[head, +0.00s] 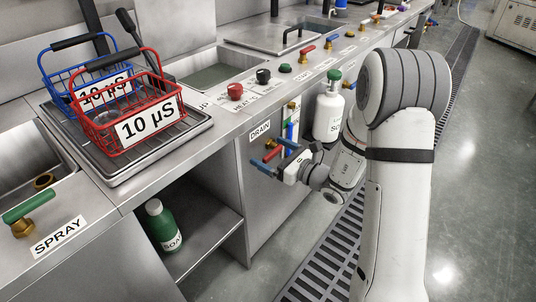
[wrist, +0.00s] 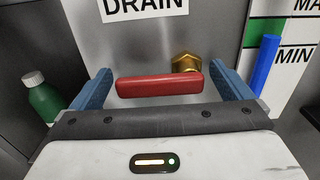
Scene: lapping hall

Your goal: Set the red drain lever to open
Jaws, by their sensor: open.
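The red drain lever (wrist: 160,85) lies horizontal in the wrist view, with its brass valve (wrist: 186,62) at its right end. The DRAIN label (wrist: 145,6) is on the steel panel above it. My gripper (wrist: 161,78) is open, with one blue finger on each side of the lever, near its two ends. A narrow gap shows at the left end; I cannot tell whether the right finger touches. In the head view the lever (head: 272,154) is small between the blue fingers of my gripper (head: 276,155), below the DRAIN label (head: 260,131).
A green soap bottle (head: 163,224) stands on the open shelf left of the drain panel. A white bottle (head: 328,112) and a blue level strip (head: 290,134) are to the right. Red and blue baskets (head: 128,118) sit on the counter above. The floor grating (head: 325,255) is clear.

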